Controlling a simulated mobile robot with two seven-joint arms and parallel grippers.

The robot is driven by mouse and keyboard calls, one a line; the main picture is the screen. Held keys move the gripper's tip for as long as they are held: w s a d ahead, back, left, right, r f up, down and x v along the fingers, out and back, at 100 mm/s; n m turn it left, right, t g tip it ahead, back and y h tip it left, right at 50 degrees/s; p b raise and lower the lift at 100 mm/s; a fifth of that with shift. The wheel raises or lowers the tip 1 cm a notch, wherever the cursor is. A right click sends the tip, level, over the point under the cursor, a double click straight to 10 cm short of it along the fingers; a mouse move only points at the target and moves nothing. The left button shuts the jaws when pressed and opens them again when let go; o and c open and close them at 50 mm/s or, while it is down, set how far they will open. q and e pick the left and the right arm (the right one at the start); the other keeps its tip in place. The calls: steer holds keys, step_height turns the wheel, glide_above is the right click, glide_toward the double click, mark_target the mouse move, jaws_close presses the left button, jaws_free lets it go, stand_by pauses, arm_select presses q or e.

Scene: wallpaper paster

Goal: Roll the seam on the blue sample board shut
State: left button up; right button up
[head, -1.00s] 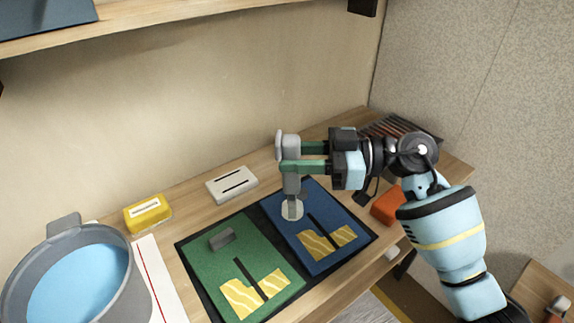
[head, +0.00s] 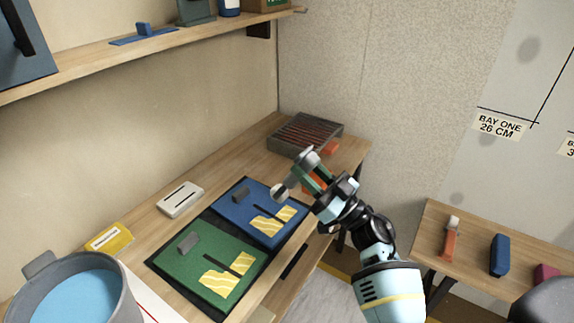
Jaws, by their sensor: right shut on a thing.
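The blue sample board (head: 232,216) lies on the bench beyond the green board (head: 190,280). My left gripper is not in view.
A grey bucket of blue liquid (head: 40,268), a yellow box (head: 108,238) and a white block (head: 180,199) stand on the bench. A slatted rack (head: 305,134) is at the far end. A second table (head: 475,245) stands right. A shelf (head: 170,50) hangs above.

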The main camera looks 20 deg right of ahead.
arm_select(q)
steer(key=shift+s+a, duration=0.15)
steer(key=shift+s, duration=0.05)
arm_select(e)
steer(key=shift+s+d+f+t+h, duration=0.25)
steer(key=shift+s+d+t+h, duration=0.1)
steer(key=shift+d, duration=0.2)
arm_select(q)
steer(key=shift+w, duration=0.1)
